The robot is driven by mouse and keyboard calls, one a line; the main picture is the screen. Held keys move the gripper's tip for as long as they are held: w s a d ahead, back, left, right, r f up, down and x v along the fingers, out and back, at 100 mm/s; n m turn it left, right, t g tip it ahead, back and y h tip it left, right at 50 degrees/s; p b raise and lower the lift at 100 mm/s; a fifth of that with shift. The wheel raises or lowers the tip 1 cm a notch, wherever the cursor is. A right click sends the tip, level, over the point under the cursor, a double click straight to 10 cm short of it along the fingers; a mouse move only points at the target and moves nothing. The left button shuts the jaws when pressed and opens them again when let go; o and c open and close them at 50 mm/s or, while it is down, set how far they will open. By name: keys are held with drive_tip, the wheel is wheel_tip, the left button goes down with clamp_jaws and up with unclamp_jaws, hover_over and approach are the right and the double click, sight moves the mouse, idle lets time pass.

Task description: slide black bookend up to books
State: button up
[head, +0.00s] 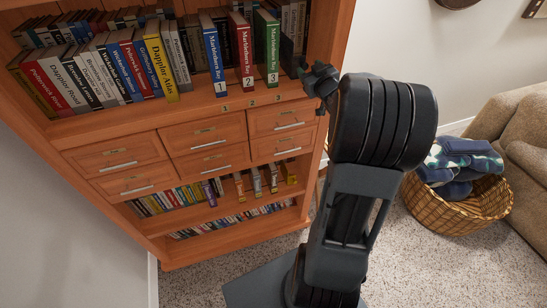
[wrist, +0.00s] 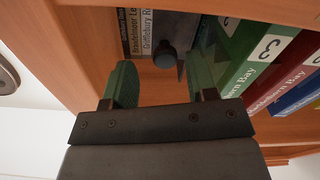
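The black bookend (wrist: 178,30) shows in the wrist view as a dark plate with a round knob (wrist: 165,57). In the head view, its dark side (head: 288,58) stands just right of the green book number 3 (head: 267,48). Red book 2 (head: 241,50) and blue book 1 (head: 214,60) stand upright left of that. My gripper (head: 318,82) is at the shelf's right end. In the wrist view, my gripper (wrist: 161,65) is open, with the knob seen between its green fingers. The right finger is close to green book 3 (wrist: 250,55); contact cannot be told.
The wooden bookcase's right side panel (head: 331,35) is close to my gripper. More books (head: 100,70) fill the shelf's left part, with bare shelf before the numbered books. Drawers (head: 205,145) lie below. A wicker basket (head: 455,215) stands on the carpet at right.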

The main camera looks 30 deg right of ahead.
drive_tip(key=s+a, duration=0.1)
drive_tip(key=s, duration=1)
drive_tip(key=s+d+f+m+g+h+b, duration=0.1)
drive_tip(key=s+d+f+m+g+h, duration=0.45)
drive_tip(key=f+m+g, duration=0.4)
drive_tip(key=s+a+f+g+y+b, duration=0.1)
drive_tip(key=a+y, duration=0.9)
drive_tip(key=a, duration=1.7)
drive_tip(key=shift+s+a+g+b, duration=0.45)
drive_tip(key=shift+s+g, duration=0.35)
drive_tip(key=shift+g, duration=0.25)
drive_tip(key=shift+y, duration=0.25)
